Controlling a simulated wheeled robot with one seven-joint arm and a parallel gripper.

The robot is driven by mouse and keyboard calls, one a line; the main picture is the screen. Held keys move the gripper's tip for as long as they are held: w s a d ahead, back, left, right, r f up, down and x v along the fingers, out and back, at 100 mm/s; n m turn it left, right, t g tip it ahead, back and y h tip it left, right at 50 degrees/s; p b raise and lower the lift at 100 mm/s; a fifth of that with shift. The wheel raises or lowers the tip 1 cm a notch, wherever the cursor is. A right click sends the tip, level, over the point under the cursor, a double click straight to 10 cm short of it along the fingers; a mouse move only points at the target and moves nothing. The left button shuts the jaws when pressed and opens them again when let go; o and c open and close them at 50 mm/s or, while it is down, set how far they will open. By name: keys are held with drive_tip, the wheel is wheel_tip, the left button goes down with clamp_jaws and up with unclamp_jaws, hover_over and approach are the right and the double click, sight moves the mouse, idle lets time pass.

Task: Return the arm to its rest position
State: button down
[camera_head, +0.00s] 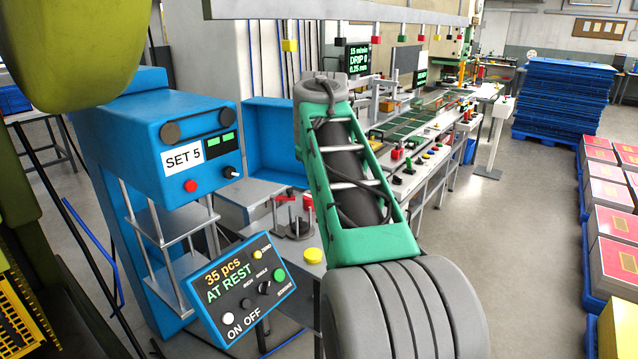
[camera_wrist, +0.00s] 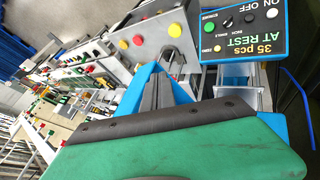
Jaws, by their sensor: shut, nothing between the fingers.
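My arm rises in the middle of the head view, a green link (camera_head: 372,241) above a grey ribbed joint. My gripper is hidden behind it there. In the wrist view my gripper (camera_wrist: 162,82) shows beyond a green housing, its narrow fingers together and empty. They point toward a grey panel (camera_wrist: 140,30) with red and yellow buttons. How far the tips are from it I cannot tell. A black control box (camera_head: 240,288) reads "35 pcs AT REST"; it shows inverted in the wrist view (camera_wrist: 246,32).
A blue press (camera_head: 150,140) marked "SET 5" stands close at left. A long machine line (camera_head: 430,125) runs back behind my arm. Stacked blue pallets (camera_head: 565,98) stand at back right, red-topped boxes (camera_head: 610,215) along the right edge. The floor (camera_head: 520,250) between is clear.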

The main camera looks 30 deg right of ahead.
drive_tip(key=s+a+f+m+g+y, duration=0.1)
drive_tip(key=s+a+f+m+g, duration=0.2)
drive_tip(key=f, duration=0.7)
drive_tip(key=s+a+f+m+y, duration=0.1)
drive_tip(key=s+a+f+m, duration=0.35)
drive_tip(key=f, duration=0.45)
drive_tip(key=s+a+f+n+g+y, duration=0.15)
drive_tip(key=s+a+f+n, duration=0.25)
drive_tip(key=s+a+f, duration=0.7)
drive_tip(key=s+a+r+n+t, duration=0.1)
drive_tip(key=s+a+r+t, duration=0.1)
drive_tip(key=a+r, duration=0.3)
drive_tip(key=shift+s+a+y, duration=0.15)
drive_tip(key=shift+a+y, duration=0.2)
drive_tip(key=shift+a, duration=0.85)
drive_tip(key=shift+n, duration=0.25)
